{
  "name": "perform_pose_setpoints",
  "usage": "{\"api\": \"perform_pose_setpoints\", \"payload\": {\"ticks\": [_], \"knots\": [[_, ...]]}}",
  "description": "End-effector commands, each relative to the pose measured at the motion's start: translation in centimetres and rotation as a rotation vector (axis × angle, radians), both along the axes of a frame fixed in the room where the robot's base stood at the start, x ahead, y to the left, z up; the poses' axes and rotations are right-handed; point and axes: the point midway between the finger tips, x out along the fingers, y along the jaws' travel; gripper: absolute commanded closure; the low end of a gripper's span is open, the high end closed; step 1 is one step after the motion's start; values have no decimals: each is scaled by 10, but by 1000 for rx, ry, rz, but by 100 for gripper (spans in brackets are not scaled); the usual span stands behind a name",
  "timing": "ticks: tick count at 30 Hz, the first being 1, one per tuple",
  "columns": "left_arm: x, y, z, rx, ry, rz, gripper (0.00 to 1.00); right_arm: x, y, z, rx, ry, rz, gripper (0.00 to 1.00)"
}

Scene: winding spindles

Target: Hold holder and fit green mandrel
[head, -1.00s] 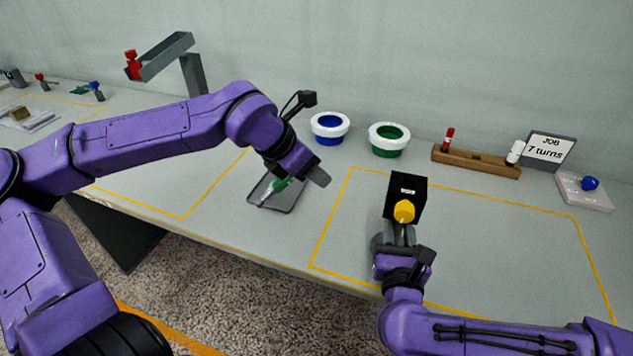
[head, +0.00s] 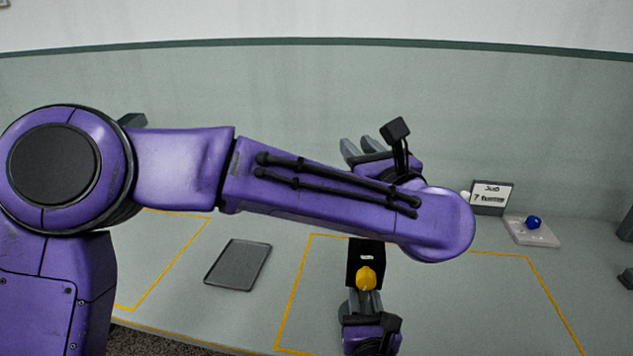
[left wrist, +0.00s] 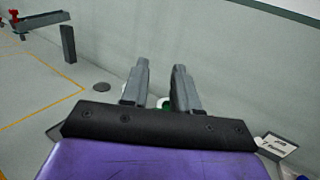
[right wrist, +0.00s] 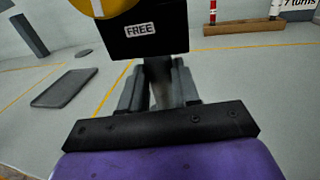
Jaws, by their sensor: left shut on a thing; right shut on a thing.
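The black holder (head: 366,250) with a yellow knob (head: 366,278) stands inside the right yellow-outlined area. My right gripper (head: 362,302) is shut on its near side. In the right wrist view the holder (right wrist: 165,42) shows a FREE label above the fingers. My left gripper (head: 361,148) is raised above and behind the holder, fingers pointing up and away toward the wall. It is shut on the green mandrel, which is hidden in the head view. In the left wrist view some green and white shows between the fingers (left wrist: 160,80), but I cannot tell mandrel from cup there.
The dark tray (head: 238,265) lies empty left of the holder. The job sign (head: 491,197) and a blue knob on a pale base (head: 533,223) stand at the back right. My left arm hides the back of the table. A wooden rack (right wrist: 245,27) shows in the right wrist view.

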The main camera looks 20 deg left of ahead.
Motion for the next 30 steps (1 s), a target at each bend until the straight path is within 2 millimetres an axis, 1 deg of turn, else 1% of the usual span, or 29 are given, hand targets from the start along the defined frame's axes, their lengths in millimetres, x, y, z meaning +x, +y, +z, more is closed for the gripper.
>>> {"api": "perform_pose_setpoints", "payload": {"ticks": [1,3,15,20,24,30], "knots": [[0,-5,4,7,-8,-14,100,0,0,0,1,1,0,100],[0,-9,8,12,-14,-24,100,0,0,0,1,1,1,100],[-2,-11,9,25,-20,-36,100,0,0,0,1,1,1,100],[-2,-11,-7,23,-19,-34,100,0,0,0,1,1,1,100],[-2,-11,-24,24,-17,-35,100,0,1,0,1,0,1,100],[-2,-11,-41,23,-19,-35,100,0,0,0,1,0,1,100]]}}
